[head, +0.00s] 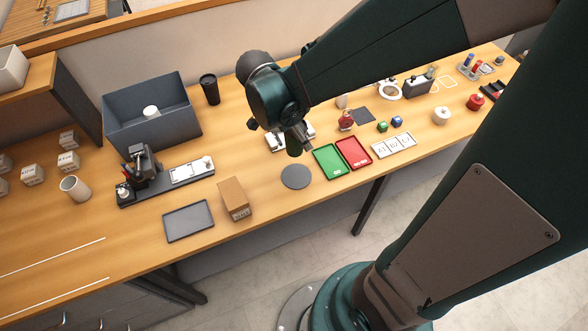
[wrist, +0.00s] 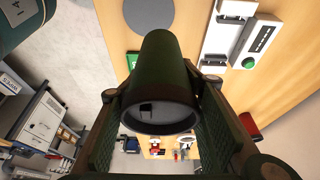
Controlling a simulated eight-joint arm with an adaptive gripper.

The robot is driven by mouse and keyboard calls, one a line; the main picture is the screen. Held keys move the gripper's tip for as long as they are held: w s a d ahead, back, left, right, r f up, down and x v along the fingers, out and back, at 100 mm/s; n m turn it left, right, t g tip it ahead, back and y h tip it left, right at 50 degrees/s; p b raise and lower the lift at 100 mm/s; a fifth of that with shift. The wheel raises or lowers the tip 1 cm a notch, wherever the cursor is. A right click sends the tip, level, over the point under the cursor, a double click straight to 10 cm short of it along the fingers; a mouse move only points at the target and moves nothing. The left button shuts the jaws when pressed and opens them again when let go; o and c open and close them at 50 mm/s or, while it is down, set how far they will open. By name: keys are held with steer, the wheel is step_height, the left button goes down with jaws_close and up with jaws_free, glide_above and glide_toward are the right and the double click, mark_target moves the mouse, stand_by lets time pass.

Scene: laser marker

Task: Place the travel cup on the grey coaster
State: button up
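The dark grey bin (head: 152,122) stands left of the cup. A black device (head: 145,168), a cardboard box (head: 235,198) and a dark tray (head: 188,221) lie left of the coaster. Green (head: 329,161) and red (head: 353,152) trays lie to its right.

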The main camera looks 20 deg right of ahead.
mark_target(301, 153)
steer(key=shift+s+a+f, duration=0.1)
steer(key=shift+s, duration=0.5)
steer(key=shift+s+a+f, duration=0.1)
steer(key=shift+s, duration=0.5)
steer(key=shift+f+b, duration=0.55)
steer(key=shift+f, duration=2.4)
steer(key=shift+f+b, duration=0.4)
steer(key=shift+f, duration=1.7)
steer(key=shift+f, duration=0.1)
steer(key=o, duration=0.7)
